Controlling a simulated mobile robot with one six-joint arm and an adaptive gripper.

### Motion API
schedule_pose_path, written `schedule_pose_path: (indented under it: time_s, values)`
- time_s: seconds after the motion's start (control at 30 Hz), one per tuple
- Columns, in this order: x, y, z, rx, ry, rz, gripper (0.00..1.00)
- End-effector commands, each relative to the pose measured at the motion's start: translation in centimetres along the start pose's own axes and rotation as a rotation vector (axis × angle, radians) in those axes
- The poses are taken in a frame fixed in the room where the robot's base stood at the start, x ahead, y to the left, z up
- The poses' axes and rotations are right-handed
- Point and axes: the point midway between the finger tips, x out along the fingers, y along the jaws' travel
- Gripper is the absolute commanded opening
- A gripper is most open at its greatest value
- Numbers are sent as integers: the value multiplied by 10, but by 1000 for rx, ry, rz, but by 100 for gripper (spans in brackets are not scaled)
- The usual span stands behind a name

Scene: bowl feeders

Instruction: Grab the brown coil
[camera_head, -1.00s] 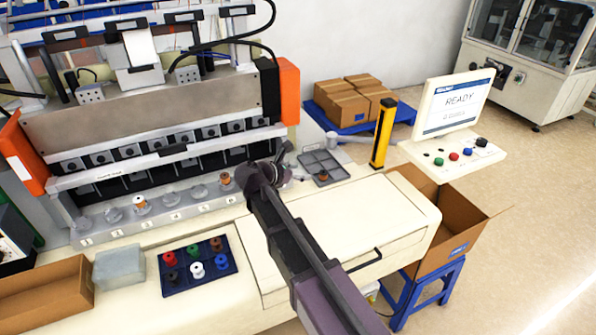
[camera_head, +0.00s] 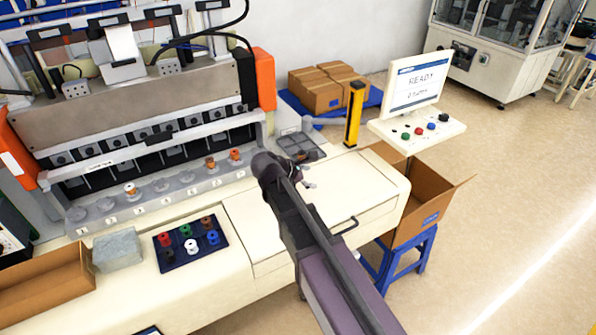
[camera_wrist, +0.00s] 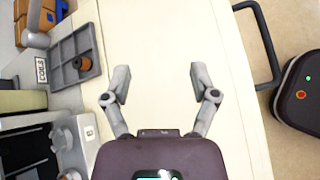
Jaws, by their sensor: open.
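A small brown coil lies in a compartment of the grey divided tray (camera_head: 318,147) at the right end of the machine. It shows clearly in the wrist view (camera_wrist: 83,63), upper left. A dark brown-red spool (camera_head: 206,222) stands at the back right of the blue tray (camera_head: 172,265). Copper-wound spools (camera_head: 130,189) also stand on the machine's numbered stations. My gripper (camera_wrist: 161,76) is open and empty over the bare cream worktop. The grey tray and its coil are to the gripper's left in the wrist view, apart from the fingers.
The blue tray also holds red, green, white and blue spools. A grey block (camera_head: 118,250) and an open cardboard box (camera_head: 40,287) are at the left. A yellow post (camera_head: 354,114) and a screen (camera_head: 416,84) stand beyond the grey tray. The worktop (camera_head: 350,178) has clear room.

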Motion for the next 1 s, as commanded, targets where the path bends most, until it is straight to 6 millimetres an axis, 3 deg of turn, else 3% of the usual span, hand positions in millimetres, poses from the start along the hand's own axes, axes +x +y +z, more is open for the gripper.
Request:
schedule_pose_path:
  time_s: [0.37, 0.73, 1.0]
  values:
    - [44, -54, 29, 373, 116, -168, 76]
    - [88, -141, 59, 1023, 236, -503, 76]
    - [113, -206, 54, 1438, 253, -770, 76]
